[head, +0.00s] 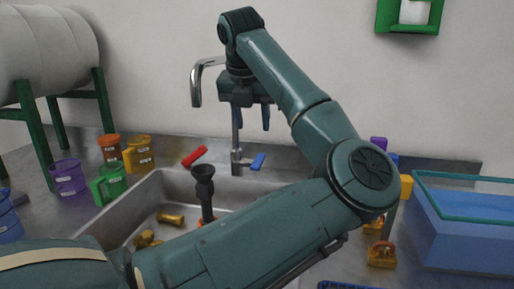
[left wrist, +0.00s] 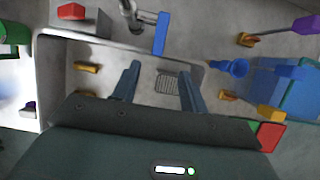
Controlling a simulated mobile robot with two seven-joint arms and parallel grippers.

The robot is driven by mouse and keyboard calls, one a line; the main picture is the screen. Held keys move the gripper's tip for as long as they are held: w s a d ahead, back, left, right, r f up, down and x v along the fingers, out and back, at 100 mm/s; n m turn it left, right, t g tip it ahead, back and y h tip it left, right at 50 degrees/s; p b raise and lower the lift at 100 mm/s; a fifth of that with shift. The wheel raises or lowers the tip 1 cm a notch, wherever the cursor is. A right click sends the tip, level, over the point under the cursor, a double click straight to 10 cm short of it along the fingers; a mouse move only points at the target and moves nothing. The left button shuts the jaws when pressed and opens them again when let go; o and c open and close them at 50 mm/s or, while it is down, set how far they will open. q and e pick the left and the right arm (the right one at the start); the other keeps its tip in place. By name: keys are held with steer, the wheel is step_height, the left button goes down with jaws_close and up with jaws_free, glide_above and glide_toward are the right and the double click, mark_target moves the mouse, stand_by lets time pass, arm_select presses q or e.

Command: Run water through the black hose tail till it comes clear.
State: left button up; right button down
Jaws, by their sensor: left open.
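A black piece with a flared top (head: 204,188), which looks like the hose tail, stands upright in the steel sink (head: 128,207). I cannot pick it out in the left wrist view. The chrome tap (head: 196,82) stands behind the sink, with a red lever (head: 194,156) on the left and a blue lever (head: 258,161) on the right. My left gripper (head: 251,119) is open and empty, pointing down in front of the tap's riser. In the left wrist view its fingers (left wrist: 157,90) are apart over the sink, with the blue lever (left wrist: 160,33) beyond them. My right gripper is not in view.
Brass-coloured fittings (head: 171,218) lie in the sink. Green (head: 108,184), purple (head: 67,177) and orange (head: 139,153) containers stand left of it. A blue bin (head: 460,235) stands at the right. My left arm hides much of the sink's right side.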

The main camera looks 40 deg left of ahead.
mark_target(258, 161)
arm_select(q)
steer(key=x, duration=1.2)
steer(key=shift+w+a+b, duration=0.3)
steer(key=shift+w, duration=0.05)
steer(key=shift+c, duration=0.5)
jaws_close()
